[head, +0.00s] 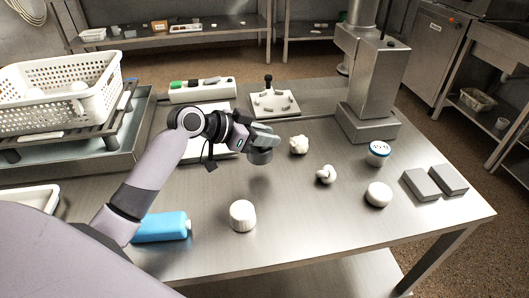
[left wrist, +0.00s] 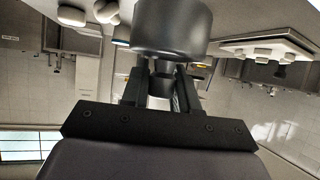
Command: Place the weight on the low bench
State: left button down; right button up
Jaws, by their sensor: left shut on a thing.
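A dark grey cylindrical weight (head: 260,156) is held above the steel table in the head view. It also fills the top middle of the left wrist view (left wrist: 170,28). My left gripper (head: 262,138) is shut on the weight's narrower top part, and its two fingers (left wrist: 162,88) flank this part in the wrist view. The weight hangs about upright and clear of the tabletop. I cannot tell for sure which surface is the low bench; a low steel bench (head: 170,42) with small items on it stands along the back wall. My right gripper is not in view.
The steel table (head: 320,225) has bare room in front. A white cylinder (head: 242,215), several pale lumps, a blue-rimmed jar (head: 378,153) and grey blocks (head: 421,185) stand on it. A blue bottle (head: 160,227) lies near my arm. A white perforated basket (head: 62,92) stands left, a steel column (head: 371,85) behind.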

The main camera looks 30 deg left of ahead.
aim_at(264, 151)
pick_arm(q)
jog(key=shift+f, duration=0.4)
jog(key=shift+w+f, duration=0.1)
jog(key=shift+f, duration=1.8)
jog(key=shift+b, duration=0.3)
jog(key=c, duration=0.9)
grip_release()
jog(key=shift+f, duration=0.25)
jog(key=shift+o, duration=0.2)
jog(key=shift+s+r, duration=0.15)
jog(key=shift+s, duration=0.05)
jog(key=v, duration=1.2)
